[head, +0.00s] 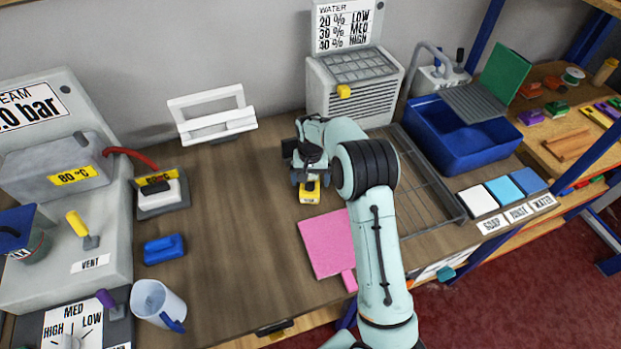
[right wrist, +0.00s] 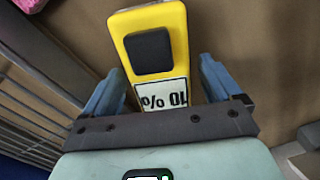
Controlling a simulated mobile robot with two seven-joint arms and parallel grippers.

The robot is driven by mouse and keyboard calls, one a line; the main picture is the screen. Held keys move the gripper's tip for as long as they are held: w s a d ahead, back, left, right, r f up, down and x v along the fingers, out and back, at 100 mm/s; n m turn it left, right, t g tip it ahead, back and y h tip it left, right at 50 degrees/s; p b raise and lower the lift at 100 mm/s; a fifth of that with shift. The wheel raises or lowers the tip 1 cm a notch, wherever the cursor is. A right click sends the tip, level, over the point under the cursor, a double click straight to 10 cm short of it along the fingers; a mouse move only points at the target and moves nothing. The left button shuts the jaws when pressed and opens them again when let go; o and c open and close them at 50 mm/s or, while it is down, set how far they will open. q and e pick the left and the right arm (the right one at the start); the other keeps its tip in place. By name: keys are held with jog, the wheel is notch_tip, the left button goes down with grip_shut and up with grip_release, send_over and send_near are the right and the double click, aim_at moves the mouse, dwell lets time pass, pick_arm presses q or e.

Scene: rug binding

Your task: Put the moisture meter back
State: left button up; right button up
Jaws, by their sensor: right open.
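The yellow moisture meter (head: 310,195) lies on the brown worktop, just in front of my right gripper (head: 307,182). In the right wrist view the meter (right wrist: 180,45) shows a black square pad and a white label with "10 %", upside down. My right gripper (right wrist: 160,78) is open, with one blue-grey finger on each side of the meter's near end. The meter's lower end is hidden by the gripper. My left gripper is out of view.
A pink board (head: 326,244) lies right of centre. A white frame (head: 212,116) stands at the back wall. The grey water unit (head: 355,85), wire rack (head: 432,185) and blue basin (head: 460,135) are at right. A blue block (head: 164,248) and mug (head: 157,301) are left. The middle worktop is clear.

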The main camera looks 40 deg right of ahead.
aim_at(311, 178)
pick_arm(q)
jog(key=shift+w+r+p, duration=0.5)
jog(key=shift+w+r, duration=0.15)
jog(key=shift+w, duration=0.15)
pick_arm(e)
notch_tip(311, 178, up, 12)
